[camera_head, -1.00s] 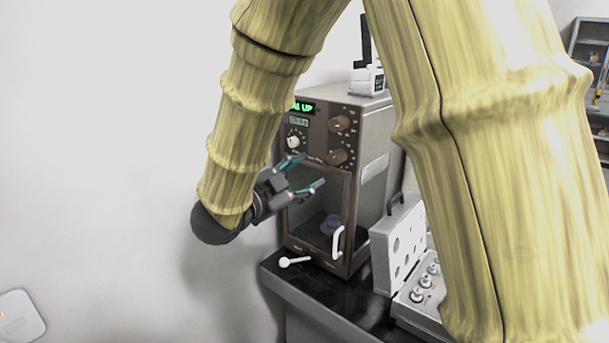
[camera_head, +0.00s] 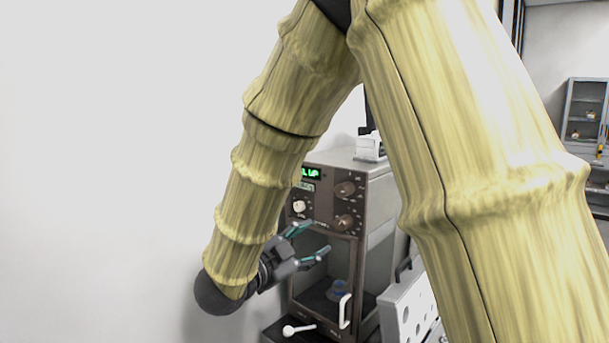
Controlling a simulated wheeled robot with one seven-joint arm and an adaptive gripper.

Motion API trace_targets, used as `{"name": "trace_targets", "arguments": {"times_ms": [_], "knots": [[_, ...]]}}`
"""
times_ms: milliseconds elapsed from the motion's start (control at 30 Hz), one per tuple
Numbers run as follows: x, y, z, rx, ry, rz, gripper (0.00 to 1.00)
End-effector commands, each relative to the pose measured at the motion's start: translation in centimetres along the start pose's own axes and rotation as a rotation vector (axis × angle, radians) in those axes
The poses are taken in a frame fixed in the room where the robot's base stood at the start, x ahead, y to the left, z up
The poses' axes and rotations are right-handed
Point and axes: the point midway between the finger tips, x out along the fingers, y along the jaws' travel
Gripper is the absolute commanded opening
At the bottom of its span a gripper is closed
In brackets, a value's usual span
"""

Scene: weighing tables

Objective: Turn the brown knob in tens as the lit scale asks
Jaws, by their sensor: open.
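The lit scale (camera_head: 330,232) is a brown-fronted cabinet on a dark table. Its green display (camera_head: 311,173) is partly hidden by my arm; letters ending in "UP" show. Two brown knobs sit at the right of its panel, an upper brown knob (camera_head: 345,189) and a lower brown knob (camera_head: 344,222). A white knob (camera_head: 299,206) is at the left. My gripper (camera_head: 312,242) is open and empty, its teal-lined fingers pointing right in front of the panel's lower edge, below the knobs and apart from them as far as I can tell.
Behind the glass door with a white handle (camera_head: 345,311) is a small blue-grey object (camera_head: 340,290). A white lever (camera_head: 298,330) sticks out at the base. An open case (camera_head: 407,305) stands to the right. My own arm covers much of the view.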

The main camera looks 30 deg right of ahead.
Motion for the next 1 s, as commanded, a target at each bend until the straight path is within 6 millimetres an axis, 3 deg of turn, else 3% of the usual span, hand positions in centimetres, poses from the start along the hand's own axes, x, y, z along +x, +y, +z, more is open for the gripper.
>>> {"name": "trace_targets", "arguments": {"times_ms": [400,800,1000], "knots": [[0.03,-0.15,-0.13,-0.018,-0.001,0.001,0.51],[0.36,-0.46,-0.73,-0.366,-0.002,0.002,0.51],[0.50,-0.23,-0.57,-0.444,0.000,0.000,0.51]]}}
